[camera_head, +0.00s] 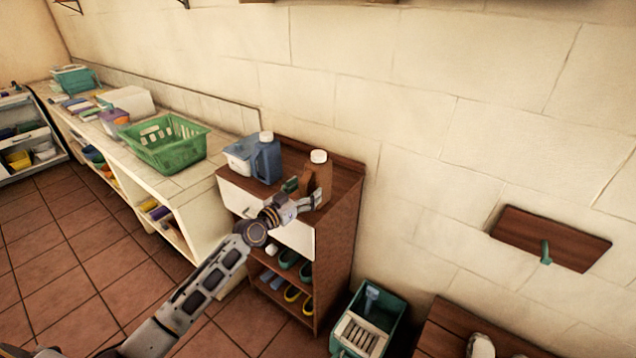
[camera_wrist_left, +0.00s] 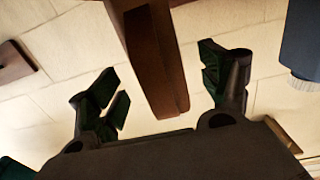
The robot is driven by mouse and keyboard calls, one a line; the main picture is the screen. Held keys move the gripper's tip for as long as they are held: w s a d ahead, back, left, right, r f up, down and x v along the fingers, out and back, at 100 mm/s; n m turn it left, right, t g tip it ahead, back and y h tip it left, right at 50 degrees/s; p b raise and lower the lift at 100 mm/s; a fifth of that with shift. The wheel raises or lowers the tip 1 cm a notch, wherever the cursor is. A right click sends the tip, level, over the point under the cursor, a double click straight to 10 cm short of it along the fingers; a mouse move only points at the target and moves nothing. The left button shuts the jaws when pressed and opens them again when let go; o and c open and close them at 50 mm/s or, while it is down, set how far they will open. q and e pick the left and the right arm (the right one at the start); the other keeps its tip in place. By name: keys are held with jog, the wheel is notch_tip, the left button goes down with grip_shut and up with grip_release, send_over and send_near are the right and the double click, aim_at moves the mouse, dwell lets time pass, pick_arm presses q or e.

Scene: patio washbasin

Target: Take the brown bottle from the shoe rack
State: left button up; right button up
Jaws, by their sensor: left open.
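The brown bottle (camera_head: 323,174) with a white cap stands upright on top of the wooden shoe rack (camera_head: 342,215), near its right side. My left gripper (camera_head: 304,193) is open at the bottle's front, its fingers at about the bottle's lower half. In the left wrist view, the brown bottle (camera_wrist_left: 155,60) shows between the two spread fingers of the left gripper (camera_wrist_left: 160,85), with gaps on both sides. My right gripper is in neither view.
A blue jug (camera_head: 266,160) with a white cap stands left of the bottle, close to the gripper; it also shows in the wrist view (camera_wrist_left: 301,45). A white container (camera_head: 238,155) is beside it. A green basket (camera_head: 166,148) sits on the counter. A teal bin (camera_head: 384,310) stands right of the rack.

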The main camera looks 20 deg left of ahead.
aim_at(310, 188)
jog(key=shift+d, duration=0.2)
pick_arm(q)
jog(key=shift+w+d, duration=0.1)
jog(key=shift+w, duration=0.1)
jog(key=shift+w+d, duration=0.2)
jog(key=shift+w, duration=0.2)
jog(key=shift+w+d+f, duration=0.1)
jog(key=shift+w+d, duration=0.25)
jog(key=shift+w, duration=0.3)
jog(key=shift+p+x, duration=0.3)
jog(key=shift+x, duration=0.95)
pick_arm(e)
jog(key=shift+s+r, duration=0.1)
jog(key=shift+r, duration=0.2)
pick_arm(q)
jog(key=shift+f, duration=0.1)
jog(key=shift+c, duration=0.4)
